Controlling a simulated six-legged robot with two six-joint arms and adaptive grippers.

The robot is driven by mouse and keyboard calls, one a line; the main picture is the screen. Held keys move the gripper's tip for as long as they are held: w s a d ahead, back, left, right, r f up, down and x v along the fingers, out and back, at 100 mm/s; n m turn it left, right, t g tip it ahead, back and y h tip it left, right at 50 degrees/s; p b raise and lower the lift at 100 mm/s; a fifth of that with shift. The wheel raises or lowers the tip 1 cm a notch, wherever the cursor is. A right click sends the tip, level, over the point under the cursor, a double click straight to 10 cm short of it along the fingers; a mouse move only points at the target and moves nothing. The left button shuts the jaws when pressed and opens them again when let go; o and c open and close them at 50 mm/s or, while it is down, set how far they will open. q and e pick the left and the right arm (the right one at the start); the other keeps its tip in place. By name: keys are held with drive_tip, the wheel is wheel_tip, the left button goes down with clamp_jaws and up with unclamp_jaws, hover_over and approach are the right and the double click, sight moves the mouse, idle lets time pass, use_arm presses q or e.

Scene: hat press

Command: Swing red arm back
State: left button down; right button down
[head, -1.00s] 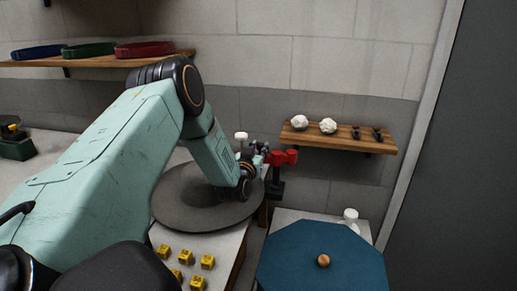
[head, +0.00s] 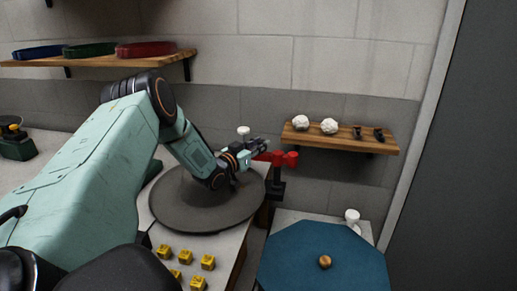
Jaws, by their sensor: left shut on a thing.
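The red arm (head: 284,158) sits on a dark post (head: 277,189) between the grey round disc and the wall shelf. It points to the right, and its left end reaches my left gripper. My left gripper (head: 262,148) is shut on the left part of the red arm, above the far right side of the disc. The fingertips are small and partly blurred in this view. My right gripper is not in view.
A large grey disc (head: 190,212) lies on the bench under my left arm. Several yellow blocks (head: 208,262) lie in front. A blue octagonal table (head: 310,245) with a wooden knob (head: 325,262) is at the lower right. A wooden shelf (head: 345,141) holds white lumps.

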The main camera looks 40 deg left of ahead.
use_arm(q)
drive_tip(key=shift+w+a+r+m+h, duration=0.15)
drive_tip(key=shift+w+r+m+h, duration=0.1)
drive_tip(key=shift+m+h, duration=0.25)
drive_tip(key=c, duration=1.1)
unclamp_jaws()
drive_tip(key=shift+s+f, duration=0.1)
drive_tip(key=shift+f, duration=0.1)
drive_tip(key=shift+s, duration=0.1)
drive_tip(key=s, duration=0.7)
drive_tip(key=shift+s, duration=0.2)
